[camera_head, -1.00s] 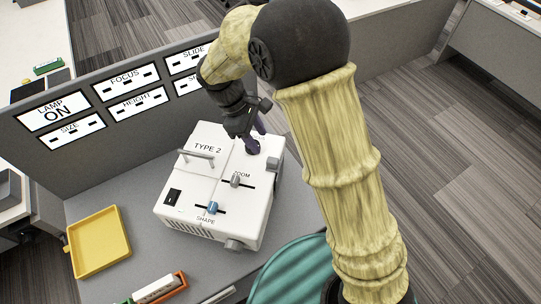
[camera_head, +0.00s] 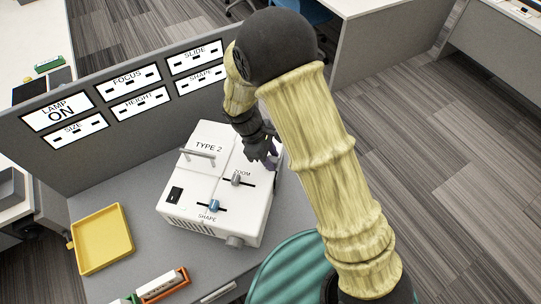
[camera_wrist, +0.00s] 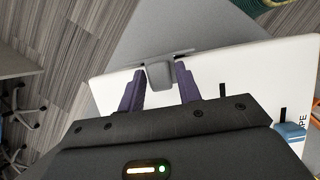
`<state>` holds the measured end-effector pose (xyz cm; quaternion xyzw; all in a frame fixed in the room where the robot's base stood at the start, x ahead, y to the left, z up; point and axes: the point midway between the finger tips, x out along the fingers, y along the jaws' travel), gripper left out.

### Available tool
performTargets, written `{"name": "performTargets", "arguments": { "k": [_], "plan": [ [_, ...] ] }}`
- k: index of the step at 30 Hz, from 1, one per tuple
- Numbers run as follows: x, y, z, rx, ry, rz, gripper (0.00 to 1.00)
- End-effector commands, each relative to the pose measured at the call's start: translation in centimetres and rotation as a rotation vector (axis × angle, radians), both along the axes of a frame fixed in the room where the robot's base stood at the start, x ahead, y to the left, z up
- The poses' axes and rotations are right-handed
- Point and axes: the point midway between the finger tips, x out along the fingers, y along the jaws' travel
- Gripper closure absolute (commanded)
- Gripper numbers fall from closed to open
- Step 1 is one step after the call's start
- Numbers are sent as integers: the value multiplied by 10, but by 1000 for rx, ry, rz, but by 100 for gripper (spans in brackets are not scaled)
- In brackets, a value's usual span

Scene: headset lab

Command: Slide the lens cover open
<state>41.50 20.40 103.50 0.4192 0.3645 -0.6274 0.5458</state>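The white projector box (camera_head: 205,165) marked TYPE 2 stands on the grey desk. A grey tab (camera_wrist: 160,76) at the box's edge, by a dark slot, seems to be the lens cover's handle. In the head view my gripper (camera_head: 270,162) is at the box's right edge and hides this tab. In the wrist view the two purple fingers of my gripper (camera_wrist: 160,88) stand apart, one on each side of the tab. Whether they touch it is not clear.
The box top has a grey ZOOM slider (camera_head: 236,180), a blue SHAPE slider (camera_head: 214,205) and a bar handle (camera_head: 198,153). A round grey knob (camera_head: 234,240) is on its front. A yellow tray (camera_head: 102,238) lies left. A panel (camera_head: 125,92) behind reads LAMP ON.

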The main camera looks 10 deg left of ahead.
Motion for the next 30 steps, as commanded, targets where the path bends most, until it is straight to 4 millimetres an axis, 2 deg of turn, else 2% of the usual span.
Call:
{"name": "performTargets", "arguments": {
  "k": [1, 5, 10, 13, 17, 24, 27, 30],
  "plan": [
    [0, 0, 0, 0, 0, 0, 76],
    [0, 0, 0, 0, 0, 0, 100],
    [-1, 1, 0, 0, 0, 1, 100],
    [-8, 2, 0, 1, 1, 3, 100],
    [-30, 6, 0, 0, 3, 5, 100],
    [-85, 14, 0, 2, 2, 6, 100],
    [-97, 15, 0, 1, 1, 3, 100],
    [-96, 15, 1, 2, 0, 1, 100]
  ]
}}
